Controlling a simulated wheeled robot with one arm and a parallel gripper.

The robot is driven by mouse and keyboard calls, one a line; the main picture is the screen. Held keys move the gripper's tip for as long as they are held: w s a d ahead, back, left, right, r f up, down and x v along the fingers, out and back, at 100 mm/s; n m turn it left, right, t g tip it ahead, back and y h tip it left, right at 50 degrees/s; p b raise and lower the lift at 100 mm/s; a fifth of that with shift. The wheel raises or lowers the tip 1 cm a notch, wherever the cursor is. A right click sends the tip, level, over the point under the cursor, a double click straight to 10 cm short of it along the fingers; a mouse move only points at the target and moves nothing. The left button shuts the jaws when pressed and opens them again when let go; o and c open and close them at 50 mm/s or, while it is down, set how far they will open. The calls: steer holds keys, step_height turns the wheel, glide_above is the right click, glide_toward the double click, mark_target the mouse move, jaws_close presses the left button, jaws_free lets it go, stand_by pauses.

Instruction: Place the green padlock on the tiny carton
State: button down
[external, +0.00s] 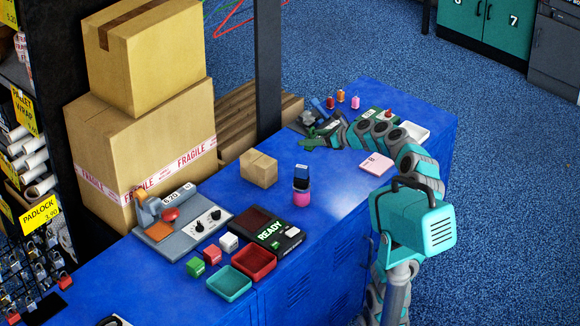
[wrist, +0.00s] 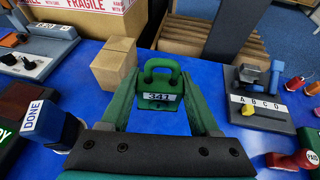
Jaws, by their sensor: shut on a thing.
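The green padlock (wrist: 160,84), labelled 341, is between the two green fingers of my gripper (wrist: 163,100) in the wrist view, its shackle up. My gripper is shut on it. In the external view my gripper (external: 308,142) is over the far part of the blue counter, and I cannot clearly tell the padlock from the fingers there. The tiny carton (external: 259,168) is a small closed brown box on the counter, to the left of my gripper. In the wrist view the carton (wrist: 115,62) stands just left of and beyond the padlock, with its top bare.
Large FRAGILE boxes (external: 145,140) stand behind the carton.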

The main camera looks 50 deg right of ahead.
mark_target(258, 158)
steer(key=w+a+r+n+y, duration=0.25)
steer(key=w+a+r, duration=0.45)
steer(key=w+a, duration=0.5)
steer(key=shift+g, duration=0.3)
steer(key=f, duration=1)
steer(key=shift+s+a, duration=0.1)
steer(key=shift+a, duration=0.1)
steer(key=shift+c, duration=0.6)
jaws_free()
